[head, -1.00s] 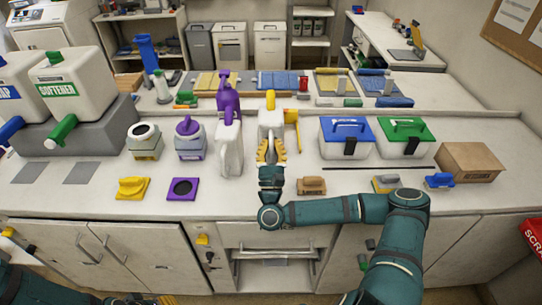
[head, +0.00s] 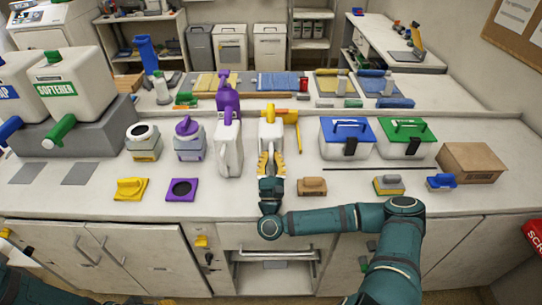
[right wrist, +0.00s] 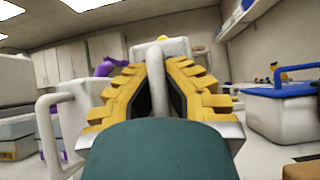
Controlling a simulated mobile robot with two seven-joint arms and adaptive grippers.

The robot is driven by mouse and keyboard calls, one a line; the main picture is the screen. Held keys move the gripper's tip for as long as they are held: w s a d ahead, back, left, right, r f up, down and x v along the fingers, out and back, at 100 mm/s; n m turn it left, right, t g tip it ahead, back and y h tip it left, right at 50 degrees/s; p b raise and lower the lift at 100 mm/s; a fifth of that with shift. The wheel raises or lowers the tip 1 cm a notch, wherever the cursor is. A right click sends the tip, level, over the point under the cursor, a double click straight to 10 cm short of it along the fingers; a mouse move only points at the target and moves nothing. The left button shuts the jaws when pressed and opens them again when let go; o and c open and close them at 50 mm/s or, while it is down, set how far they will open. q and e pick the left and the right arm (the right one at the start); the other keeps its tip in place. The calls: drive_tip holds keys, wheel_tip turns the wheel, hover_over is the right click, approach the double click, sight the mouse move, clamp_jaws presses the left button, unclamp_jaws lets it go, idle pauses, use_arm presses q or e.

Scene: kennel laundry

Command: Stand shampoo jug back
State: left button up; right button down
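The jug that I take for the shampoo jug is white with a yellow cap (head: 270,128); I read no label. It looks upright at the middle of the counter. My right gripper (head: 270,160) is in front of it with its yellow fingers on both sides of the handle. In the right wrist view the pale handle (right wrist: 157,80) runs between the fingertips (right wrist: 157,66), which look closed on it. The jug's base is hidden behind the gripper, so I cannot tell whether it touches the counter. Of my left arm, only parts show at the bottom left edge; its fingers are not clear.
A yellow-handled tool (head: 291,116) is just behind right. Blue-lidded (head: 346,140) and green-lidded (head: 405,140) tubs stand right. A brown brush (head: 312,186) lies right of my gripper.

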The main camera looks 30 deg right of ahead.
drive_tip(key=shift+f+b, duration=0.3)
drive_tip(key=shift+b, duration=0.15)
drive_tip(key=c, duration=1.1)
unclamp_jaws()
drive_tip(key=shift+c, duration=0.2)
